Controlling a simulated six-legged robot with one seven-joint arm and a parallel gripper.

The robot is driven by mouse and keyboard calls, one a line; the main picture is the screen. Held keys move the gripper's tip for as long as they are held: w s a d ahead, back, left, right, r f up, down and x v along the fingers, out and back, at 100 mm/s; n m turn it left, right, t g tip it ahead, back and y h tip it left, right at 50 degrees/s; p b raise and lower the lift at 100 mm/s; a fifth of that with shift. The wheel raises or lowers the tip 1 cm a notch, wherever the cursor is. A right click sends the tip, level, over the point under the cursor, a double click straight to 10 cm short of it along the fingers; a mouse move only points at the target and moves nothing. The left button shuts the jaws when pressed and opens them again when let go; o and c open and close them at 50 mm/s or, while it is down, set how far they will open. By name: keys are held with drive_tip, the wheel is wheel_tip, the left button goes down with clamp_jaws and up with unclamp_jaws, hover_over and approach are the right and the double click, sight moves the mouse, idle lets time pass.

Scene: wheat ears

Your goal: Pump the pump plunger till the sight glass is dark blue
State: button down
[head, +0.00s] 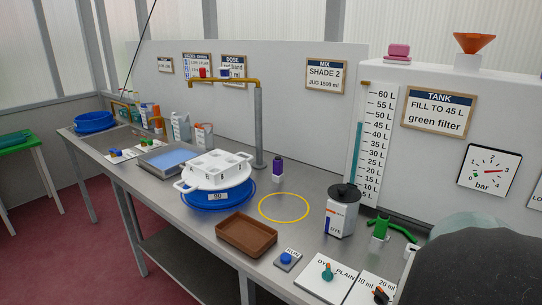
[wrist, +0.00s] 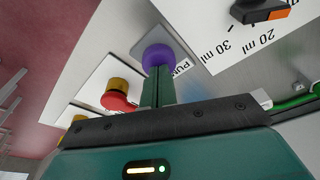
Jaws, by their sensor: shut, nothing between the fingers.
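In the wrist view, a round purple knob (wrist: 157,56) sits on a grey plate beside a label whose visible letters read "PU"; it looks like the pump plunger. My gripper (wrist: 158,74) is shut and empty, its green fingertips at the knob's near edge. I cannot tell whether they touch it. In the head view my gripper and this knob are out of sight, and my own arm fills the lower right corner. A blue-green column (head: 358,150) stands beside the litre scale, reaching about 45 L. I cannot tell whether this is the sight glass; no dark blue glass is clear.
A red knob (wrist: 117,101) with a yellow part is left of my fingers. A black and orange dial (wrist: 262,12) marked 20 and 30 ml is at upper right. The head view shows a DYE canister (head: 341,215), brown tray (head: 246,250) and pressure gauge (head: 489,169).

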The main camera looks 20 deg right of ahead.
drive_tip(key=shift+r, duration=2.7)
wheel_tip(320, 180, up, 6)
